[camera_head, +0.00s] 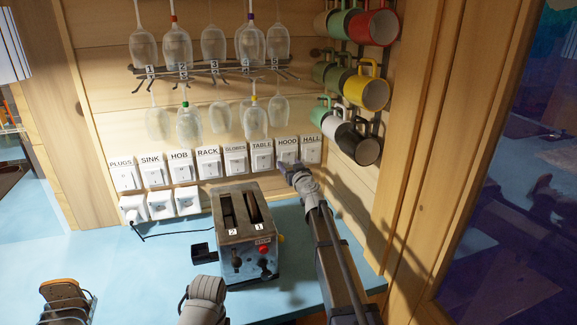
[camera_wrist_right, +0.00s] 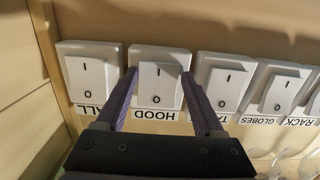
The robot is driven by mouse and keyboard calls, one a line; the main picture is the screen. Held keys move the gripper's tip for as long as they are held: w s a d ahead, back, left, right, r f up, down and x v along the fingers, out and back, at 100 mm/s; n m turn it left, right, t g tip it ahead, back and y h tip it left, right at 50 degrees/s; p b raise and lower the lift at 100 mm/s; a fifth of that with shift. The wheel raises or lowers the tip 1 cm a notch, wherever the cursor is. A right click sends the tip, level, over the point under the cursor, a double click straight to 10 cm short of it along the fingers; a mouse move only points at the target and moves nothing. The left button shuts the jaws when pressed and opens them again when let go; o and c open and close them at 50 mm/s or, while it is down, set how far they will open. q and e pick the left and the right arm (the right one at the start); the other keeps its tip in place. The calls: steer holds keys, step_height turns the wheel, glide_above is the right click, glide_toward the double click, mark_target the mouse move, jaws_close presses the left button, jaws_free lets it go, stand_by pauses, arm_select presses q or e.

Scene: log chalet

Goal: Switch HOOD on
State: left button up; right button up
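The HOOD switch (camera_head: 288,156) is a white rocker on the wall panel, between TABLE and HALL. In the right wrist view the HOOD switch (camera_wrist_right: 159,88) shows its I and O marks and its label. My right gripper (camera_head: 287,168) is at this switch, partly hiding it in the head view. In the right wrist view my right gripper (camera_wrist_right: 160,100) is open, with one finger on each side of the HOOD rocker. I cannot tell whether the fingers touch it. A grey part of my left arm shows at the bottom of the head view, but its gripper does not show.
The HALL switch (camera_head: 311,150) and TABLE switch (camera_head: 261,155) flank HOOD. A toaster (camera_head: 277,268) stands on the blue counter (camera_head: 110,262), left of my right arm. Mugs (camera_head: 367,92) hang at right; glasses (camera_head: 214,46) hang above the switches. A small black object (camera_head: 202,254) lies beside the toaster.

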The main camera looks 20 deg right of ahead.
steer(key=o, duration=0.4)
steer(key=shift+a, duration=0.1)
steer(key=s, duration=0.7)
steer(key=shift+s+r+p, duration=0.35)
steer(key=shift+r+p, duration=0.05)
steer(key=shift+w, duration=0.15)
steer(key=w, duration=0.5)
steer(key=w+f+b, duration=0.1)
steer(key=w, duration=0.1)
steer(key=shift+w, duration=0.25)
steer(key=shift+r+p, duration=0.2)
steer(key=shift+p, duration=0.1)
